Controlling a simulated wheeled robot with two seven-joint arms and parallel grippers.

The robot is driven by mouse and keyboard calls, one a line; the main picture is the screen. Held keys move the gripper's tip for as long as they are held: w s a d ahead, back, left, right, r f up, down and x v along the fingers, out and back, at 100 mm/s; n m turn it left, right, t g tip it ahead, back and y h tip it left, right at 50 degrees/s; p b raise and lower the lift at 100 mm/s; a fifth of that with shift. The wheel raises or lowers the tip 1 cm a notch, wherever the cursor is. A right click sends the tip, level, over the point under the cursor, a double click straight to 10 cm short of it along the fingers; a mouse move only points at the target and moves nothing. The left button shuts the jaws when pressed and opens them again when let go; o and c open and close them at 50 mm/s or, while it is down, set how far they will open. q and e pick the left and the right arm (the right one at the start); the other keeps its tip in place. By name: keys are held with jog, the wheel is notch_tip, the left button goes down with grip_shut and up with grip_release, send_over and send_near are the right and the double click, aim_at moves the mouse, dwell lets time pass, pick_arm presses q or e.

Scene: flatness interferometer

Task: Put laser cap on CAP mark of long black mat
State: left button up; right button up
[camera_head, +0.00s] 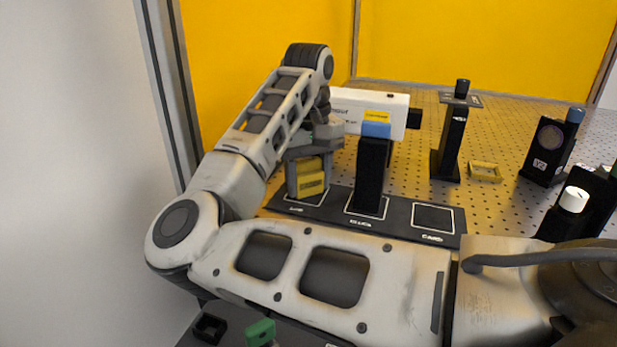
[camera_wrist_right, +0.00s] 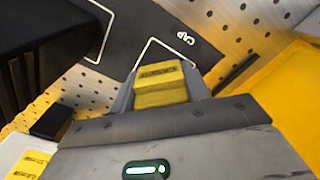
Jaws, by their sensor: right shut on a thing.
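The yellow laser cap (camera_head: 309,178) is between the fingers of my right gripper (camera_head: 307,172), which is shut on it. The cap is upright over the white-outlined CAP square at the left end of the long black mat (camera_head: 400,209). I cannot tell whether its underside touches the mat. In the right wrist view the cap (camera_wrist_right: 160,84) shows between the fingertips, covering part of the CAP square beside the printed word CAP (camera_wrist_right: 186,38). The white laser (camera_head: 353,105) with a yellow label stands just behind and right of the gripper. My left gripper is out of view.
A black block (camera_head: 371,178) with a blue top stands on the middle square. The right CARD square (camera_head: 433,217) is empty. A black post (camera_head: 452,140), a small yellow frame (camera_head: 485,171) and a black mount (camera_head: 550,150) stand farther right. Yellow panels (camera_head: 480,45) close the back.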

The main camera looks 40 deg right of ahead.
aim_at(308, 162)
jog(key=shift+f, duration=0.15)
jog(key=o, duration=1.1)
jog(key=shift+r+p, duration=0.6)
jog(key=shift+r, duration=0.65)
jog(key=shift+r+p, duration=0.8)
jog(key=shift+r, duration=0.5)
jog(key=shift+r+p, duration=0.6)
jog(key=shift+r, duration=0.4)
jog(key=shift+f, duration=0.2)
